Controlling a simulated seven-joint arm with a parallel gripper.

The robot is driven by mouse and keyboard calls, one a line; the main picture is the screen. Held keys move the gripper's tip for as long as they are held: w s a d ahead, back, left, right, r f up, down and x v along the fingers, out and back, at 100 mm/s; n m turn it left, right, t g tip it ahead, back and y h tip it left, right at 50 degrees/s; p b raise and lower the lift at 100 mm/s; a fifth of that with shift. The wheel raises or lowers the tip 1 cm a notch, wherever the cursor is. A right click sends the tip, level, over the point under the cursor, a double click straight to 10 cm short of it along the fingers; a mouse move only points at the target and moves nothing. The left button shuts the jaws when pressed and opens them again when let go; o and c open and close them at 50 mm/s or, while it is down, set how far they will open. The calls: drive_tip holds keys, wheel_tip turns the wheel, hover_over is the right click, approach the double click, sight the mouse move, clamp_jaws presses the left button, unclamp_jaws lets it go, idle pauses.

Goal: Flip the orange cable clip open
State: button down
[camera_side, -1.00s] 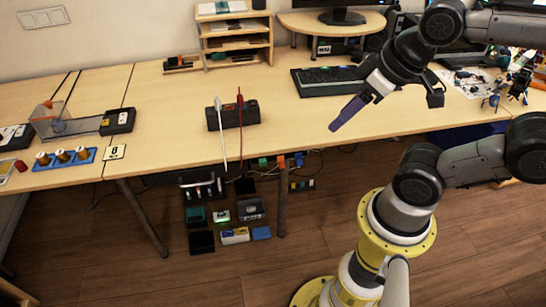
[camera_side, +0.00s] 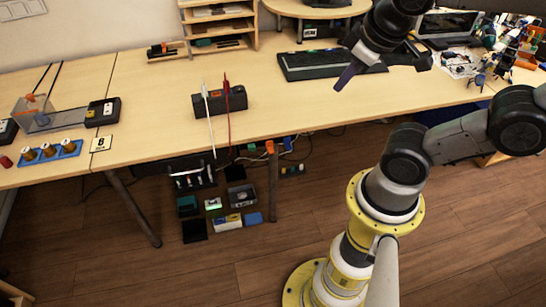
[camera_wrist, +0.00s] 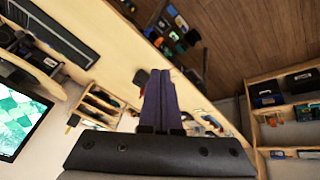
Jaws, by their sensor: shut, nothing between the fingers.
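A small orange piece (camera_side: 269,147), which looks like the orange cable clip, is at the table's front edge in the side view, between a green piece (camera_side: 251,147) and a blue piece (camera_side: 287,143). It is too small to tell whether its flap is open or shut. My gripper (camera_side: 339,86) has purple fingers, shut and empty. It is above the table, in front of the keyboard in the picture, up and to the right of the orange piece and well apart from it. In the wrist view my gripper (camera_wrist: 160,73) points over the table; I cannot make out the clip there.
The black keyboard (camera_side: 330,64) lies behind my fingers. A black holder (camera_side: 219,102) with a white and a red stick stands left of them. Dark boxes (camera_side: 240,195) and other small items are below the table edge. The tabletop between holder and keyboard is clear.

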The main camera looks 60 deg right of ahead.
drive_tip(key=w+d+f+n+g+h, duration=0.3)
drive_tip(key=w+d+n+g+h, duration=0.1)
drive_tip(key=w+d+h, duration=0.5)
drive_tip(key=w+a+f+n+t+h, duration=0.2)
drive_tip(key=w+f+n+t+h, duration=0.15)
drive_tip(key=w+f+n, duration=0.65)
drive_tip(key=w+a+f+n+t+y, duration=0.1)
drive_tip(key=w+a+f+n+t, duration=0.2)
drive_tip(key=f, duration=0.5)
drive_tip(key=w+a+f+n+t+y, duration=0.1)
drive_tip(key=a+f+n+t+y, duration=0.2)
drive_tip(key=f, duration=0.6)
drive_tip(key=s+f+n+y, duration=0.1)
drive_tip(key=s+f+n, duration=0.6)
drive_tip(key=f, duration=0.6)
drive_tip(key=s, duration=0.2)
drive_tip(key=shift+s+n, duration=0.3)
drive_tip(key=shift+s, duration=0.1)
